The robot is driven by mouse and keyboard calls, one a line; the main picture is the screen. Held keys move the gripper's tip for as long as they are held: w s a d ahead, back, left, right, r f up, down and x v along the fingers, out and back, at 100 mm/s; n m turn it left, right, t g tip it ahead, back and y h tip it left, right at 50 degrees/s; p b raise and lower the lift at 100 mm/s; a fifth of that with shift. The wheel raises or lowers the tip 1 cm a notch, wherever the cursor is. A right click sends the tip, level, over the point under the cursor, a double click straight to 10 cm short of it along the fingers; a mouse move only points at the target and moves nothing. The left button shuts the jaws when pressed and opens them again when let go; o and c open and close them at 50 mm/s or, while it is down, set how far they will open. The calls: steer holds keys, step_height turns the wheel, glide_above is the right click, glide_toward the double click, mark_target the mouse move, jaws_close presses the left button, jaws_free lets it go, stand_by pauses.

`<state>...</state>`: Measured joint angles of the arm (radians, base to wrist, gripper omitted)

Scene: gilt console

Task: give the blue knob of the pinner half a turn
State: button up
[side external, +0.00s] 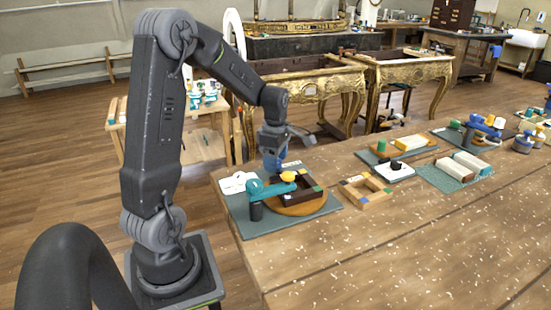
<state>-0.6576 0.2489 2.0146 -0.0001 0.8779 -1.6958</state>
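The pinner, a teal arm (262,189) on a dark post, stands on a grey-green mat (239,205) at the near left of the table. A yellow piece (288,176) sits at its end, above a dark square frame (307,192) on a round wooden disc (300,208). My gripper (272,156) points down at the back of the pinner. A blue part (271,165), perhaps the blue knob, shows at the fingertips. It is too small to tell whether the fingers touch it or how far apart they are.
A pale wooden frame (366,189) lies right of the mat. Beyond are a white board with a black knob (397,168), green mats with blocks (453,170) and a second blue device (487,124). The front right of the wooden table (420,250) is clear. Gilt tables (315,85) stand behind.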

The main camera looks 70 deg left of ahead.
steer(key=c, duration=0.9)
